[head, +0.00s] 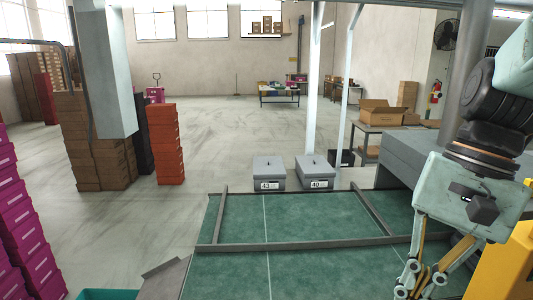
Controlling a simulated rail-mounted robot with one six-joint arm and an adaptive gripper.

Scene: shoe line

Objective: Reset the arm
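My arm comes in from the upper right of the head view, with its wrist at the right edge. My gripper (428,284) hangs from the wrist over the right side of the green work surface (300,275). Its linkages show, but the fingertips run to the bottom edge of the picture, so whether it is open or shut is unclear. No held object is visible.
Two grey lidded boxes marked 43 (268,173) and 40 (315,171) stand behind the green surface. Dark rails (300,244) border and cross it. A yellow part (508,262) is close right of my gripper. Purple boxes (22,225) stack at left. The green surface looks bare.

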